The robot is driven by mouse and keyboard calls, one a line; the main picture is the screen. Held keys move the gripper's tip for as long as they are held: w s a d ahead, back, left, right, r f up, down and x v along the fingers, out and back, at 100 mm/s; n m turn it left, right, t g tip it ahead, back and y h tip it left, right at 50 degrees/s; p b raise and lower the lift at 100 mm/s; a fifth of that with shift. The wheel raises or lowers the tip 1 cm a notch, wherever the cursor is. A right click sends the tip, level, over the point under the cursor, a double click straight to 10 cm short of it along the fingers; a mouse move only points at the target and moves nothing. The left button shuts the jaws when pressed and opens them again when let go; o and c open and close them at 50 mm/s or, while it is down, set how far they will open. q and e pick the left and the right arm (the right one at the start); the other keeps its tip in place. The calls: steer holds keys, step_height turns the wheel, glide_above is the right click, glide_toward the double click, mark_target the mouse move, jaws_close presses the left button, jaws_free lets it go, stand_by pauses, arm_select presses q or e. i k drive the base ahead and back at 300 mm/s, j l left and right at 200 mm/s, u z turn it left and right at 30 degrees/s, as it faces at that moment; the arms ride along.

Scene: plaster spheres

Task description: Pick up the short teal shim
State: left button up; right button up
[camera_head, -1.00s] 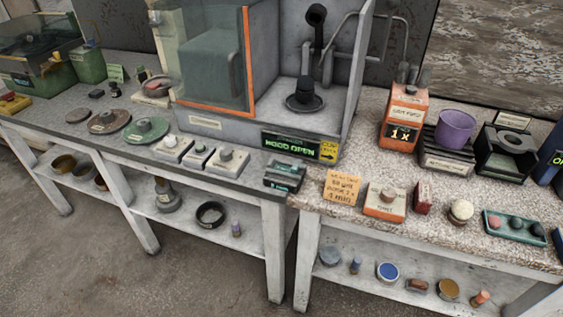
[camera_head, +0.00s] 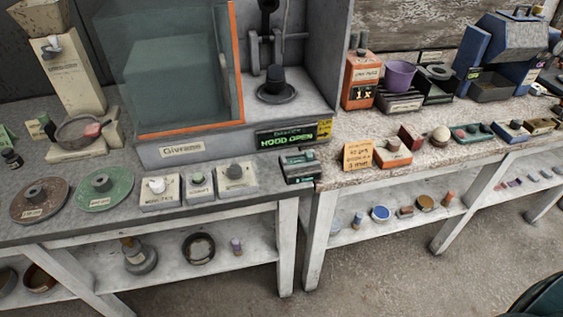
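I cannot make out a piece that is clearly the short teal shim. A small dark block with teal faces (camera_head: 299,168) sits at the right end of the grey bench top, beside the seam with the speckled bench. It is too small to tell what it is. A teal tray (camera_head: 485,139) with small dark and reddish round pieces lies on the speckled bench, at the right. Neither of my grippers is in view.
A hood with an orange-edged glass panel (camera_head: 188,70) stands open on the grey bench (camera_head: 95,226). Small labelled blocks stand before it. An orange note (camera_head: 358,155), an orange box (camera_head: 361,80) and a purple cup (camera_head: 400,75) are on the speckled bench (camera_head: 350,182). Floor is clear in front.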

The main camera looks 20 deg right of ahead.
mark_target(308, 157)
steer(key=j+z, duration=0.35)
steer(key=j, duration=0.95)
